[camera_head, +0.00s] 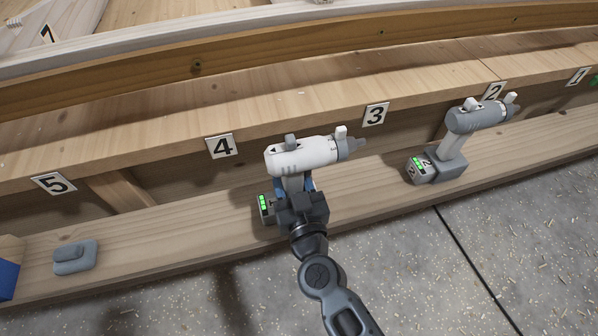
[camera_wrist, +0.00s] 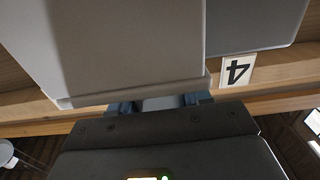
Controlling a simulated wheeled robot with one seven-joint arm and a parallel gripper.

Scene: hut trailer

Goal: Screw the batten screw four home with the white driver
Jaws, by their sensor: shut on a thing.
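The white driver (camera_head: 303,155) stands upright on the lower wooden ledge in the head view, its nose pointing right. My gripper (camera_head: 296,186) is shut on the driver's handle from the front, just above its battery base. In the wrist view the driver's pale grey underside or base (camera_wrist: 120,45) fills the upper part, and the blue-grey fingers (camera_wrist: 155,104) show below it. A number 4 label (camera_head: 222,146) is on the upper board, behind and left of the driver; it also shows in the wrist view (camera_wrist: 237,70). I cannot make out batten screw four.
A grey driver (camera_head: 475,118) stands on the ledge to the right. A small grey block (camera_head: 75,257) lies at the left, beside a blue object (camera_head: 8,278). Labels 5, 3, 2 and 1 mark the upper board. Ledge between the two drivers is clear.

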